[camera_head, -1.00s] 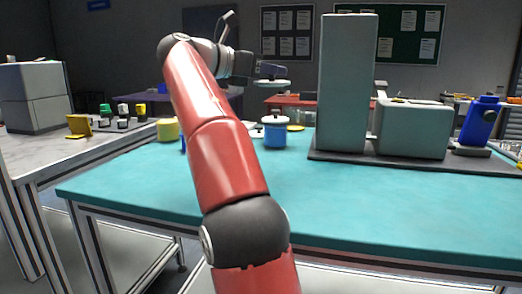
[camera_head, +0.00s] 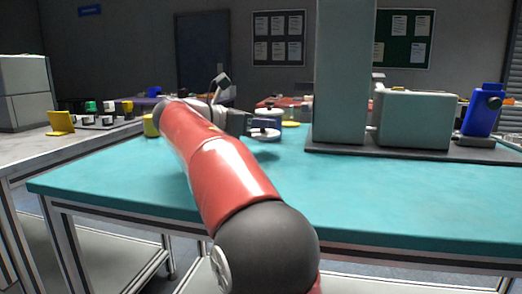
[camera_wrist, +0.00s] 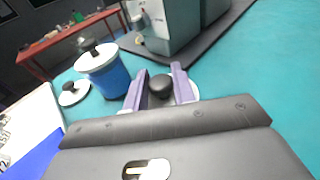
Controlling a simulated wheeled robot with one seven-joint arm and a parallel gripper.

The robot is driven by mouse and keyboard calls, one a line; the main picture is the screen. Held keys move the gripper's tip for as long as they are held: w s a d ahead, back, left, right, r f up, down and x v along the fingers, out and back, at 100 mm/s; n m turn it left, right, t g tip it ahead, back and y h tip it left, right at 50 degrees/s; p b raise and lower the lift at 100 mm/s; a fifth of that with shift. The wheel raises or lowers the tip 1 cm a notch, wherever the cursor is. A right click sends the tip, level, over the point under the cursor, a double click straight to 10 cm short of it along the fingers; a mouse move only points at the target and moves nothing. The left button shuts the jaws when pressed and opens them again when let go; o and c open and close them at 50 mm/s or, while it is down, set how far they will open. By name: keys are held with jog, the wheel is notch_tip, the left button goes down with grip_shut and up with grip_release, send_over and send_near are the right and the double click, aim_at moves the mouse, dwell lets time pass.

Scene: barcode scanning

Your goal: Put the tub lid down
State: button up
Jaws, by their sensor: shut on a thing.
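My gripper (camera_wrist: 159,86) is shut on the black knob (camera_wrist: 160,89) of a white tub lid (camera_wrist: 194,92), with one purple finger on each side. In the head view, the lid (camera_head: 264,135) is low over the teal table, below my gripper (camera_head: 264,125). I cannot tell whether it touches the tabletop. A blue tub (camera_wrist: 109,78) stands left of my gripper in the wrist view, with a white top and a black knob. In the head view, my gripper mostly hides this tub. Another white lid (camera_wrist: 74,95) with a dark knob lies beside the tub.
The teal table (camera_head: 400,200) is clear at the front. A tall grey-green machine (camera_head: 342,75) and a lower block (camera_head: 413,120) stand on a dark base to the right. A blue device (camera_head: 481,115) stands at far right, and a yellow container (camera_head: 151,125) at left.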

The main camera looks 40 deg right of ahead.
jog(key=shift+f+b, duration=0.6)
jog(key=shift+f, duration=1.6)
jog(key=shift+f, duration=0.1)
jog(key=o, duration=1)
jog(key=shift+c, duration=0.2)
jog(key=shift+a, duration=0.35)
jog(key=a, duration=0.3)
jog(key=a+r+p, duration=0.1)
jog(key=a, duration=0.3)
jog(key=a+r, duration=0.1)
jog(key=a, duration=0.3)
jog(key=shift+w+a+p, duration=0.1)
jog(key=shift+w+p, duration=0.2)
jog(key=shift+w, duration=0.05)
